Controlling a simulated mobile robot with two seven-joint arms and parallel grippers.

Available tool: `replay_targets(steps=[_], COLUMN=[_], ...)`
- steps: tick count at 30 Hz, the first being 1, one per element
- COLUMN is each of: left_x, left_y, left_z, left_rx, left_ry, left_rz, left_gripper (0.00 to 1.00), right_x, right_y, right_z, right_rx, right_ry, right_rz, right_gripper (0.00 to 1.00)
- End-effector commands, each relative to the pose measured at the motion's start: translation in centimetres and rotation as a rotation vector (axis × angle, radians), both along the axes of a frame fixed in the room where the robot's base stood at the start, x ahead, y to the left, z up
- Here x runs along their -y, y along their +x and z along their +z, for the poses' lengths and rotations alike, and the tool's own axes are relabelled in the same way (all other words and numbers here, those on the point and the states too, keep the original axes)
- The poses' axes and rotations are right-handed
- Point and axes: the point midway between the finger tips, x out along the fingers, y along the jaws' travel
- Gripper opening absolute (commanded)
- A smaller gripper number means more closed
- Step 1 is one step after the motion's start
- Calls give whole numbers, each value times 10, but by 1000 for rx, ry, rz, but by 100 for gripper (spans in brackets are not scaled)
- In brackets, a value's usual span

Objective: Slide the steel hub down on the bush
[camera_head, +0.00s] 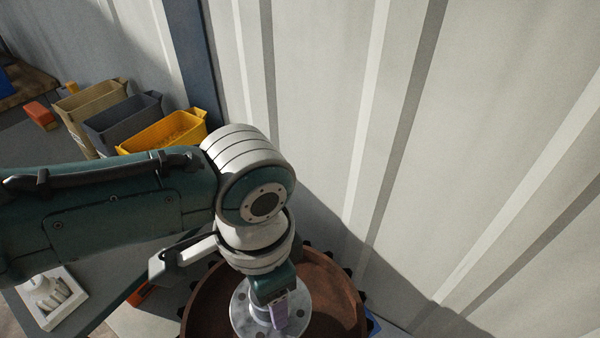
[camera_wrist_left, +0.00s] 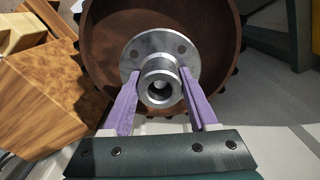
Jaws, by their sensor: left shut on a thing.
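The steel hub (camera_head: 240,312) is a grey disc flange with holes and a narrower collar. In the left wrist view the hub (camera_wrist_left: 160,47) shows its collar and bore facing the camera. My left gripper (camera_head: 278,312) has purple fingers, which close on both sides of the collar in the left wrist view (camera_wrist_left: 160,76). The hub is over the middle of a round rust-brown drum (camera_head: 335,290) with dark teeth around its rim. I cannot make out the bush clearly; something pale shows inside the bore. Whether the hub rests on anything is hidden. My right gripper is not in view.
A tan bin (camera_head: 90,103), a grey bin (camera_head: 123,120) and a yellow bin (camera_head: 165,132) stand at the back left. A white tray (camera_head: 72,312) with pale parts lies at lower left. A ribbed wall (camera_head: 480,130) rises close behind the drum. A wooden block (camera_wrist_left: 45,100) is beside the drum.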

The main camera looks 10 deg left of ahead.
Motion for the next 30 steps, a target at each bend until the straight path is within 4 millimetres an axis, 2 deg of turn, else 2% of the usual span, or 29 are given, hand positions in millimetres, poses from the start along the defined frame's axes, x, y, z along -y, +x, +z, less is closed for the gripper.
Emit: replay_targets(steps=[11,12,20,27,30], left_x=[1,1,0,-1,0], left_y=[1,1,0,-1,-1], left_z=[-7,-6,-7,-9,-2], left_rx=[2,3,1,-3,-1], left_ry=[-2,-2,-1,2,0], left_rz=[0,0,0,0,0], left_gripper=[0,64,93,94,94], right_x=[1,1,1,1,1], right_y=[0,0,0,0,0], right_z=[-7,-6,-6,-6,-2], right_rx=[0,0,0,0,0], right_ry=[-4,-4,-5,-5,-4], right_rz=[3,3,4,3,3], right_gripper=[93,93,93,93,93])
